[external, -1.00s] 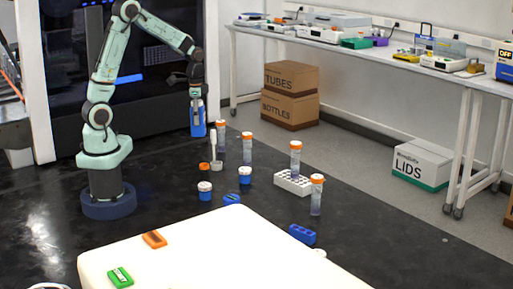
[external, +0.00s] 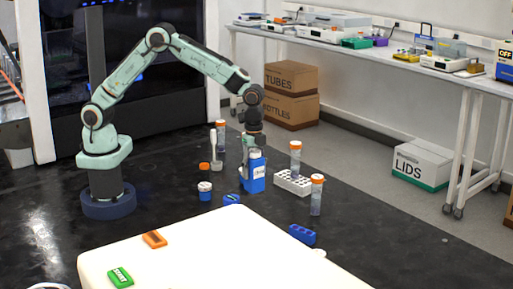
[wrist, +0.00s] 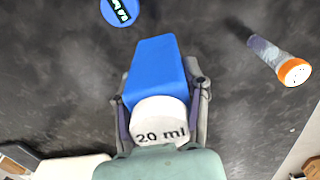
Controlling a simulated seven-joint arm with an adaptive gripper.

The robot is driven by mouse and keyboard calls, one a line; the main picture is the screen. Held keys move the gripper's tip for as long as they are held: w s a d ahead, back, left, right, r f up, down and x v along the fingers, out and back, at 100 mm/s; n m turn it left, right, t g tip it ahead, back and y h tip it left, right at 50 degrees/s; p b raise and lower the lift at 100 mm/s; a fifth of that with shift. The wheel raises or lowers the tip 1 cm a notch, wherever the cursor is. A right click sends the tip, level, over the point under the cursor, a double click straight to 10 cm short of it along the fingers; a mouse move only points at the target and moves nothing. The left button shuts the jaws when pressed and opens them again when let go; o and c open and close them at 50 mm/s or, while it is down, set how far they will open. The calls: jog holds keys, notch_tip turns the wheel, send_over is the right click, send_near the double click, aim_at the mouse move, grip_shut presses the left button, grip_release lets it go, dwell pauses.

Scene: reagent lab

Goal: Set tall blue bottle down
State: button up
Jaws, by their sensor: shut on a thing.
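The tall blue bottle (external: 256,178) with a white cap is in my gripper (external: 254,148) in the external view. It is upright, just left of the white tube rack. In the wrist view the blue bottle (wrist: 158,65) and its cap marked "20 ml" lie between the two fingers of my gripper (wrist: 159,95), which is shut on it. Whether the bottle's base touches the dark surface cannot be told.
Orange-capped tubes stand at the right (external: 316,195), in the white rack (external: 293,184), and behind left (external: 221,135). A blue jar with a white lid (external: 205,191) stands left. A blue block (external: 302,235) lies front right. Dark surface farther right is clear.

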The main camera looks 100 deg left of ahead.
jog(key=w+f, duration=0.6)
jog(key=shift+w+f, duration=0.1)
jog(key=shift+f, duration=1.7)
jog(key=o, duration=1.2)
jog(key=shift+f, duration=0.1)
jog(key=shift+c, duration=0.2)
